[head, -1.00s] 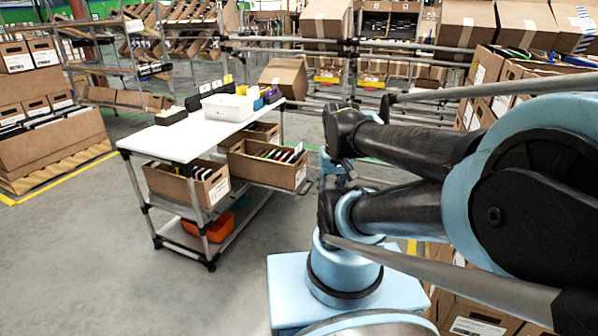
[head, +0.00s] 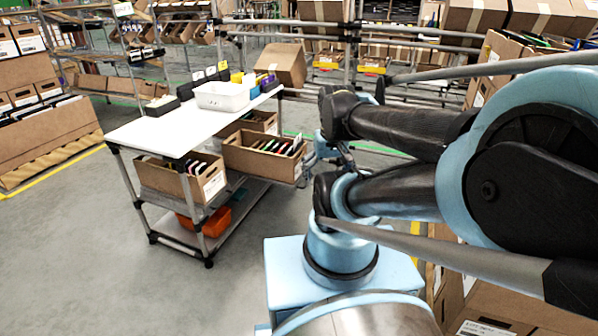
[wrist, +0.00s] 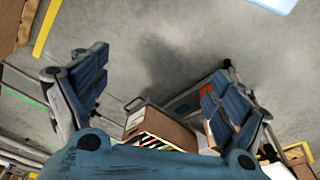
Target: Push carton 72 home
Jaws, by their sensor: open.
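My gripper (wrist: 156,72) is open and empty in the wrist view, its two blue-grey padded fingers spread wide over bare grey floor. An open brown carton (wrist: 160,124) with files inside shows between and beyond the fingers there, apart from them. In the head view, an open carton of files (head: 262,154) sits on the cart's shelf at its right end, close to the end of my arm. My arm hides most of my gripper there. No carton number is legible, so I cannot tell which is carton 72.
A white-topped cart (head: 150,128) carries a white bin (head: 222,96), another file carton (head: 180,180) and an orange bin (head: 207,217) below. A tilted carton (head: 280,65) stands behind it. Racks of cartons line the back and right. Floor at front left is clear.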

